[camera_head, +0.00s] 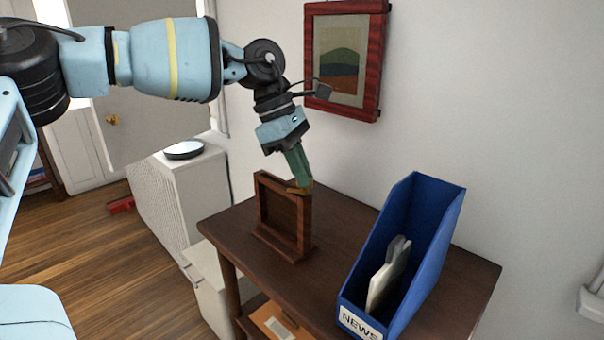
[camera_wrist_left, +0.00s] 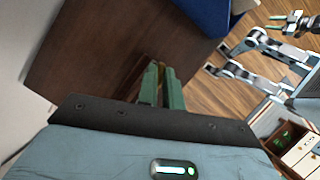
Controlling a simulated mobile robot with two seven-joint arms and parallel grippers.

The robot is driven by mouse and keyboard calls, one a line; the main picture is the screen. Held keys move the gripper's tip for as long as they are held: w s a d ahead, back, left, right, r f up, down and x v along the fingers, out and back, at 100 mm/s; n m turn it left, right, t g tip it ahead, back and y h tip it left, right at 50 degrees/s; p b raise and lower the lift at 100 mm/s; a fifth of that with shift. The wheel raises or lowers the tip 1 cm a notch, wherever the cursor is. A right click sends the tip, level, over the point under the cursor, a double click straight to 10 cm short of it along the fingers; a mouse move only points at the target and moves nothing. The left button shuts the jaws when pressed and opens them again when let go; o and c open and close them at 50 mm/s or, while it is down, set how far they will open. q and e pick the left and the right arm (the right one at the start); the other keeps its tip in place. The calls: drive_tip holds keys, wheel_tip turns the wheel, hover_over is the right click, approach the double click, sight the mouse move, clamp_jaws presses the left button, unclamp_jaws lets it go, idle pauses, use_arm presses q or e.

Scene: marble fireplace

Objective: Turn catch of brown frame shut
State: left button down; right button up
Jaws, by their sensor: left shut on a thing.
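The brown frame (camera_head: 262,220) stands upright on the dark wooden table, an open rectangle on a foot. Its catch (camera_head: 297,190), a small yellowish-brown piece, is at the frame's upper right corner. My left gripper (camera_head: 302,184) comes down from above with green fingers shut on the catch. In the left wrist view, the left gripper's fingers (camera_wrist_left: 161,88) are close together with a strip of the brown frame (camera_wrist_left: 168,76) beside them. They hide most of the catch, so its exact angle is unclear. My right gripper (camera_wrist_left: 277,22) shows small in the left wrist view, fingers apart, away from the frame.
A blue file box (camera_head: 425,225) labelled NEWS, with papers inside, stands right of the frame on the table (camera_head: 455,300). A red-framed picture (camera_head: 345,60) hangs on the wall above. A white cabinet (camera_head: 190,190) with a round disc stands behind at left.

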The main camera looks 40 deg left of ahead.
use_arm(q)
drive_tip(key=m+g, duration=0.1)
drive_tip(key=m, duration=0.1)
drive_tip(key=shift+w+f+m+b, duration=0.1)
drive_tip(key=shift+m+b, duration=0.2)
drive_tip(key=shift+b, duration=0.05)
drive_tip(key=shift+m+g, duration=0.5)
drive_tip(key=shift+m, duration=0.7)
drive_tip(key=shift+b, duration=0.3)
drive_tip(key=c, duration=1.5)
unclamp_jaws()
drive_tip(key=shift+c, duration=0.2)
drive_tip(key=v, duration=0.8)
drive_tip(key=shift+p, duration=0.45)
